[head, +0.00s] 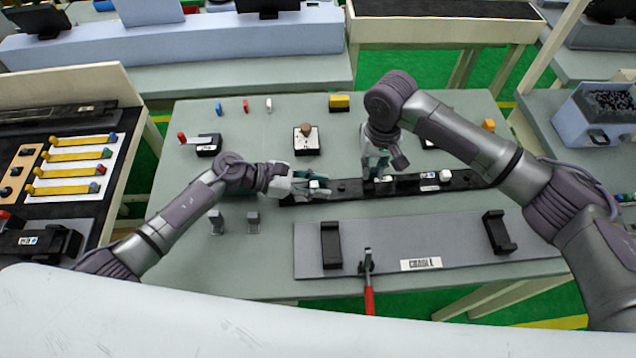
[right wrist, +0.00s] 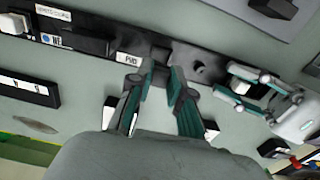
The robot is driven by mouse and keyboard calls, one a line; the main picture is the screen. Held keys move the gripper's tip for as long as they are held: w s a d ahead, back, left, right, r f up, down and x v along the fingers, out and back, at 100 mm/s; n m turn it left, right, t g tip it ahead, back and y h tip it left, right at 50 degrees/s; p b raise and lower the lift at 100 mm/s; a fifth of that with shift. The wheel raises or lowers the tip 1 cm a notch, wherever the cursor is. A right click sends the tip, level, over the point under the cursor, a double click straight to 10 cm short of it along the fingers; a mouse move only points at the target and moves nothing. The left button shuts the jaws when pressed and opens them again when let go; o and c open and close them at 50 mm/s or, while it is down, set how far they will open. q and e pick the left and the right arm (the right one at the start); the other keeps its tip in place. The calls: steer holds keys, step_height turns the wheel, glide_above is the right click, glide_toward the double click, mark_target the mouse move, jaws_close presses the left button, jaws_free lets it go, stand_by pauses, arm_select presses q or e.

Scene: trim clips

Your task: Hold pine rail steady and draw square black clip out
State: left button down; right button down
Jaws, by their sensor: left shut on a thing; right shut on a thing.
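A long dark rail (head: 350,189) lies across the middle of the table; it looks black rather than pine-coloured. It also shows in the right wrist view (right wrist: 213,72). My left gripper (head: 318,185) is shut at the rail's left part, beside a small white piece; what its fingers hold is partly hidden. My right gripper (head: 376,176) points down at the rail's middle.
A white block (head: 445,176) sits on the rail's right part. A grey plate (head: 450,240) with two black brackets and a red-handled clamp (head: 368,285) lies in front. Small coloured parts and a yellow block (head: 339,102) stand behind. Two small grey pieces stand at front left.

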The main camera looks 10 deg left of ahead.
steer(key=shift+r, duration=1.45)
arm_select(q)
steer(key=c, duration=0.8)
jaws_free()
steer(key=shift+o, duration=0.2)
steer(key=v, duration=1.2)
